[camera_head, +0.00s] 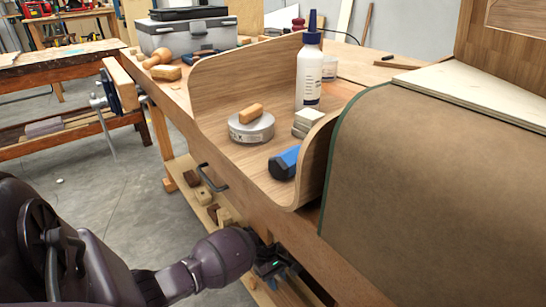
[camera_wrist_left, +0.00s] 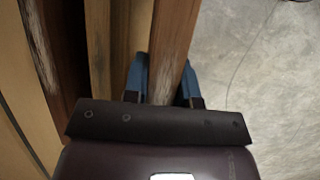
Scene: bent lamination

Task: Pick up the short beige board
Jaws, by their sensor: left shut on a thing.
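My left gripper (camera_head: 278,268) is low in front of the workbench, below its front edge. In the left wrist view its two blue fingers (camera_wrist_left: 163,78) close on both sides of a narrow wooden board (camera_wrist_left: 173,35), which looks brown in the shade here. I cannot tell for sure that this is the short beige board. In the head view the held piece is mostly hidden by the gripper and bench. Paler beige wood (camera_wrist_left: 98,40) stands beside it, to its left. My right gripper is not in view.
The workbench (camera_head: 350,262) carries a curved wooden lamination (camera_head: 215,95) with a glue bottle (camera_head: 309,75), a round tin (camera_head: 251,127) and a blue-black tool (camera_head: 284,162). Small wood blocks (camera_head: 203,194) lie on the low shelf. A brown blanket (camera_head: 440,190) hangs at right. The concrete floor (camera_head: 110,200) at left is open.

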